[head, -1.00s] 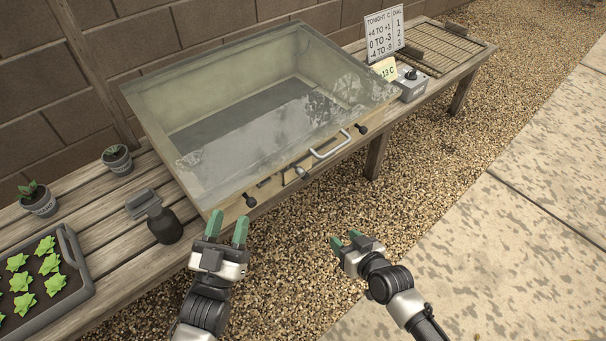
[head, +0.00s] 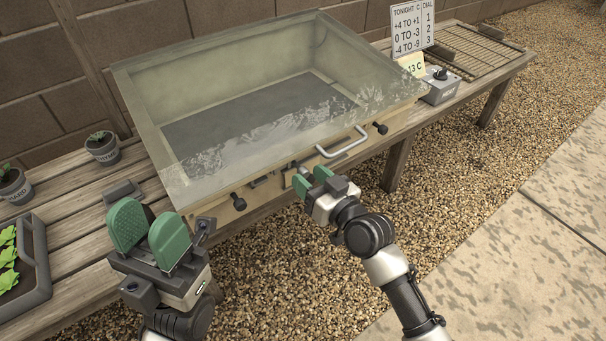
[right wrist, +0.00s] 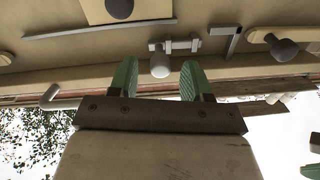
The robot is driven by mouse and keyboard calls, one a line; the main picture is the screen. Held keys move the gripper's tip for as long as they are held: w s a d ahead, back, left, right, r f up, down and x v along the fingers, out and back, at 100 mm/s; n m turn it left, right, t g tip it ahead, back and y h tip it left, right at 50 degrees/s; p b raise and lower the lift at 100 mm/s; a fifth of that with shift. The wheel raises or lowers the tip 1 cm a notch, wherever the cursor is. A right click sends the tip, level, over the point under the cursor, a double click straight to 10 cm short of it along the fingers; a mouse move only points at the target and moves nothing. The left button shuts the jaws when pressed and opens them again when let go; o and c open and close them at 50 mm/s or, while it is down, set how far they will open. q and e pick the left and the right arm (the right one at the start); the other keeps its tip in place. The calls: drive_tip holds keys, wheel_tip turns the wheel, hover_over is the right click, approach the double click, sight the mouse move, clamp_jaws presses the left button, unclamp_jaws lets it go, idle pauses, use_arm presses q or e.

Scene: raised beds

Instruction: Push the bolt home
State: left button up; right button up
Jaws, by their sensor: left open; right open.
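The cold frame (head: 205,197) has a glass lid (head: 255,95) that lies shut. The small grey bolt (right wrist: 175,46) is on its front, with a pale round knob (right wrist: 160,67). My right gripper (head: 311,180) is open at the front. In the right wrist view the knob shows between its fingers (right wrist: 157,80), with gaps on both sides. An L-shaped grey bracket (right wrist: 228,38) is beside the bolt, with a visible gap from the bar's end. In the head view my right gripper partly hides the bolt. My left gripper (head: 150,232) is open and empty, left of the box's front corner.
A silver handle (head: 343,143) and two black knobs, left (head: 238,202) and right (head: 381,128), stick out from the front. Potted plants (head: 103,149) stand at left on the bench.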

drive_tip(key=shift+x, duration=1.35)
clamp_jaws()
